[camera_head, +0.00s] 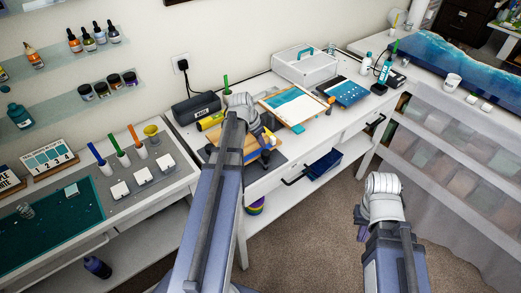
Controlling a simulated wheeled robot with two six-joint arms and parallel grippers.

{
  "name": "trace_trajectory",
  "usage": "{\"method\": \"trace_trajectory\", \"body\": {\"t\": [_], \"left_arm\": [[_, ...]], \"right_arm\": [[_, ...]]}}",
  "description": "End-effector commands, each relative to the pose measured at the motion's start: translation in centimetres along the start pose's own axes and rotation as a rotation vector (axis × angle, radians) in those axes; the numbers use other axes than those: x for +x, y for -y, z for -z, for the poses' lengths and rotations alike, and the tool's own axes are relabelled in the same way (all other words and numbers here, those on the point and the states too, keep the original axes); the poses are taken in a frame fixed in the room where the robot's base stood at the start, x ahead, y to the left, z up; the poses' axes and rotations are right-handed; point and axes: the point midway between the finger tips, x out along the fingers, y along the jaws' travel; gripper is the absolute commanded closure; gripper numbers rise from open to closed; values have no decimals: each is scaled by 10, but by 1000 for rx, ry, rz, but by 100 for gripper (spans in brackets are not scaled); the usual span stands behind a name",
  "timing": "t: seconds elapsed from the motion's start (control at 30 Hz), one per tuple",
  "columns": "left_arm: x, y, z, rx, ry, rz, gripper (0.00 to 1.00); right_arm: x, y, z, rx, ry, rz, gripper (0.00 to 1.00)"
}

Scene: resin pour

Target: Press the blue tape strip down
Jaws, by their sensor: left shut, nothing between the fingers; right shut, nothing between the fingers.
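My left gripper (266,143) is shut and empty. It is over a wooden board (222,137) with yellow edges on the white workbench, and my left arm covers much of the board. A small blue piece (265,156) shows at the board's right end, close by the fingertips. It may be the blue tape strip, but it is too small to be sure. I cannot tell whether the fingers touch it. My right gripper (362,230) is shut and empty, above the carpet in front of the bench.
A black case (196,108) and a yellow roll (210,121) lie behind the board. A tray with a blue and white panel (291,103) lies to its right, with a teal block (298,128) near it.

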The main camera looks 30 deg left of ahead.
Motion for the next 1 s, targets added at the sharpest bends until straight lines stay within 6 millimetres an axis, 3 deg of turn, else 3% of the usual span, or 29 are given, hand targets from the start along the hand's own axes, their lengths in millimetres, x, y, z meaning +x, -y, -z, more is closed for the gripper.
{"method": "trace_trajectory", "body": {"t": [0.6, 1.0], "left_arm": [[14, 0, -5, 0, 0, 0, 100], [13, 0, -4, 0, 0, 0, 100]], "right_arm": [[15, 1, 1, 1, 0, 0, 100], [14, 1, 1, 0, 0, 0, 100]]}}
